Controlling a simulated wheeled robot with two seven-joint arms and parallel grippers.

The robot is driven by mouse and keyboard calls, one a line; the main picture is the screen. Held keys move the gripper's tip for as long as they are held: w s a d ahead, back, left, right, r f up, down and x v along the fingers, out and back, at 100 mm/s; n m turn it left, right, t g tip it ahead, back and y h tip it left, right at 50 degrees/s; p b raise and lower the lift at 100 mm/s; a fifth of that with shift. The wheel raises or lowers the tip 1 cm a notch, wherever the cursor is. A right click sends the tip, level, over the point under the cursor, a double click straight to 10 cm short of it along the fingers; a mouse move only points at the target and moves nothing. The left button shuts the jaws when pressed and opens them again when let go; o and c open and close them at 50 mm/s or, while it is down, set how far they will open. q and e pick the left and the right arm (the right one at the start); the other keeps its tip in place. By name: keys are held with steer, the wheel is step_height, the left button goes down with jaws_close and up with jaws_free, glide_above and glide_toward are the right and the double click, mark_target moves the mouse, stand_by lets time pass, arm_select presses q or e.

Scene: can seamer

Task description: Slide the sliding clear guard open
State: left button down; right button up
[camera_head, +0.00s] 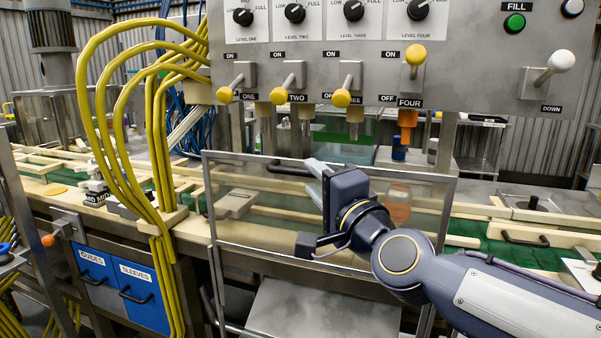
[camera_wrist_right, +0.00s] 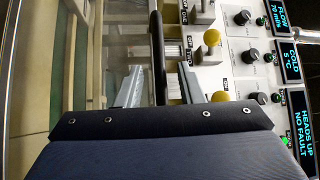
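The sliding clear guard (camera_head: 270,185) is a see-through panel in a grey metal frame, standing upright in front of the conveyor. A dark bar, apparently its handle (camera_head: 285,164), shows near the top of the panel. My right gripper (camera_head: 317,168) is at the upper middle of the guard, by the right end of this bar. In the right wrist view, its two grey fingers (camera_wrist_right: 160,88) are apart, with the black bar (camera_wrist_right: 157,45) running between them and visible gaps on both sides. The fingertips are partly hidden in the head view. My left gripper is not in view.
The control panel (camera_head: 330,60) with yellow-knobbed levers overhangs the guard. Yellow cables (camera_head: 125,120) hang at its left. An orange container (camera_head: 397,205) stands behind the guard. Blue drawers (camera_head: 130,295) are at lower left.

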mark_target(311, 176)
steer(key=shift+x, duration=1.7)
jaws_close()
